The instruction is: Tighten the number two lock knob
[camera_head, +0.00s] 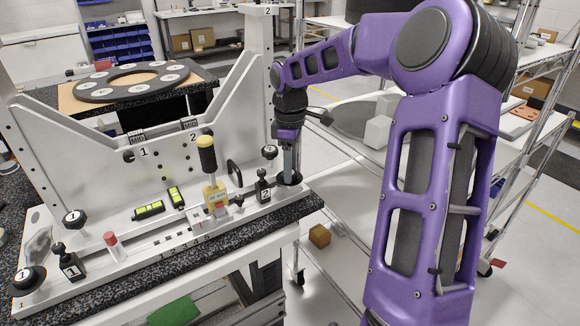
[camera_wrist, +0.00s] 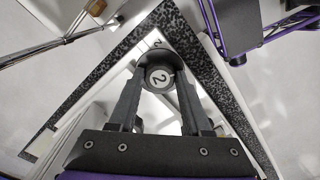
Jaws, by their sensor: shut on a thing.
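In the head view my gripper (camera_head: 290,165) points straight down over the right end of the base, and the dark rim of the knob (camera_head: 290,179) shows around the fingertips. My gripper is shut on the knob. The knob's underside and thread are hidden, so I cannot tell how tight it is.
A smaller black "2" knob (camera_head: 269,152) and a black "2" block (camera_head: 263,191) stand just left of my gripper. The number one lock knob (camera_head: 27,279) is at the far left end. Wire shelving (camera_head: 530,130) is on the right.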

